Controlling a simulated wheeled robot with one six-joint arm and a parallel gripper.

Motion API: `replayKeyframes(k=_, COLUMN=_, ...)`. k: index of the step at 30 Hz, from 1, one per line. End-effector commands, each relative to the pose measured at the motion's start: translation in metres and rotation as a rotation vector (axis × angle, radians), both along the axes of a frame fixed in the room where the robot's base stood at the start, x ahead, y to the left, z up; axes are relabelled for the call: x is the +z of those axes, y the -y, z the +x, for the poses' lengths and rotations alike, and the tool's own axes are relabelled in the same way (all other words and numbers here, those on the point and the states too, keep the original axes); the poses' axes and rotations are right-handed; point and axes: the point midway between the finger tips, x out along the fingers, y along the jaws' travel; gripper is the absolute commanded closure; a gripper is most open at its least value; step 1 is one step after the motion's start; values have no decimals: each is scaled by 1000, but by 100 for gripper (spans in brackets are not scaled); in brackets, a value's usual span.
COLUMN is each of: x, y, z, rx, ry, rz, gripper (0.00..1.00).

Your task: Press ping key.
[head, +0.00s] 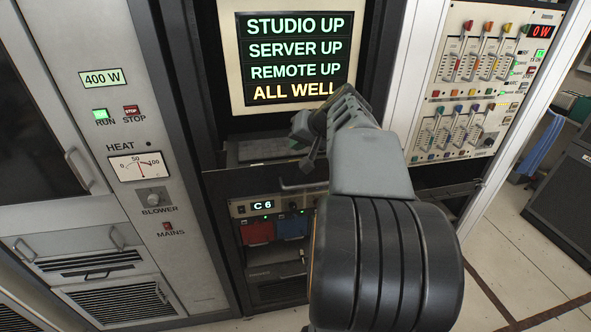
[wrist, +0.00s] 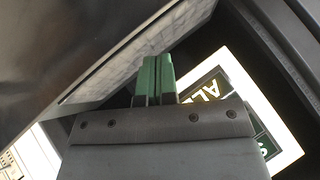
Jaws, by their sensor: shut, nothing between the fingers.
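No key marked ping can be made out in either view. A status screen (head: 292,62) reads STUDIO UP, SERVER UP, REMOTE UP and ALL WELL; part of it shows tilted in the wrist view (wrist: 212,88). Below it, a dark shelf (head: 262,150) sticks out of the rack, partly hidden by my arm. In the wrist view my gripper (wrist: 157,62) has its green fingers shut together and empty. They point toward a pale grey surface with faint grid-like markings (wrist: 135,50), possibly keys; contact cannot be told. In the head view the fingertips are hard to make out.
A left cabinet (head: 150,196) carries a meter, a BLOWER knob, and RUN and STOP buttons. A fader panel (head: 490,75) stands at right. Under the shelf is a unit reading C6 (head: 262,206) with red and blue parts. Floor is clear at lower right.

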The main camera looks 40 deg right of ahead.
Motion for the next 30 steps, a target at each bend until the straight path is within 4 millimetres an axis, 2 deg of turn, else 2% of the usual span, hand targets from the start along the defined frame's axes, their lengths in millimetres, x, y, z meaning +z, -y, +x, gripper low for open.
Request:
replayKeyframes(k=1, x=-12, y=0, z=0, rx=0, ry=0, rz=0, gripper=100)
replayKeyframes(k=6, x=-20, y=0, z=0, rx=0, ry=0, rz=0, gripper=100)
replayKeyframes(k=30, x=-19, y=0, z=0, rx=0, ry=0, rz=0, gripper=100)
